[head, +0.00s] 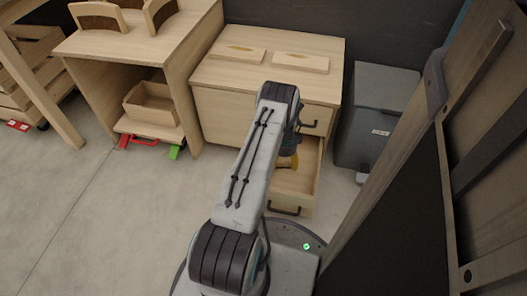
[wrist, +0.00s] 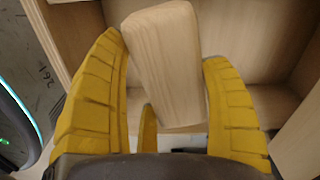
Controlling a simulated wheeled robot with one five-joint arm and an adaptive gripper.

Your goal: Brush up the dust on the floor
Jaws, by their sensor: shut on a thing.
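My gripper (wrist: 163,50) has yellow fingers on both sides of a pale wooden piece (wrist: 165,80) and is shut on it. The piece is block-like with rounded edges and could be a brush handle; no bristles show. It is over or inside the open drawer (wrist: 265,98). In the head view my gripper (head: 288,161) is low over the open drawer (head: 298,185), partly hidden by my arm, and the wooden piece cannot be made out. I cannot make out any dust on the floor.
The drawer belongs to a wooden cabinet (head: 222,112) with two wooden pieces (head: 300,62) on top. A grey bin (head: 375,110) stands to its right. A tall wooden-framed panel (head: 400,200) is close on the right. A workbench (head: 95,45) stands left. Floor at front left is clear.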

